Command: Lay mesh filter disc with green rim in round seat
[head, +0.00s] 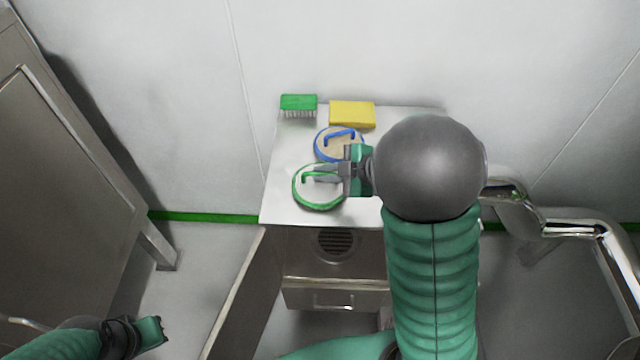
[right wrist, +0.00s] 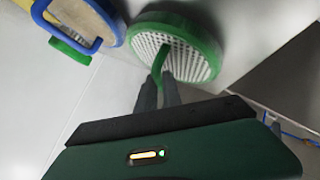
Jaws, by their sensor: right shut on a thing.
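The mesh filter disc with a green rim (head: 318,204) is at the front left of the white table top. It also shows in the right wrist view (right wrist: 186,52), with its pale mesh and green handle. My right gripper (head: 318,174) is shut on that handle; its fingers (right wrist: 160,88) meet the handle in the right wrist view. I cannot tell whether the disc touches the table. A round slatted recess (head: 336,243) shows below the table's front edge; I cannot tell whether this is the round seat. My left gripper (head: 156,334) is low at the left, away from the table; its jaw opening is unclear.
A blue-rimmed disc (head: 325,154) with a blue handle lies just behind the green one. A green brush (head: 298,103) and a yellow block (head: 352,114) stand at the table's back. A metal panel (head: 238,290) rises at the front left. My right arm hides the table's right side.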

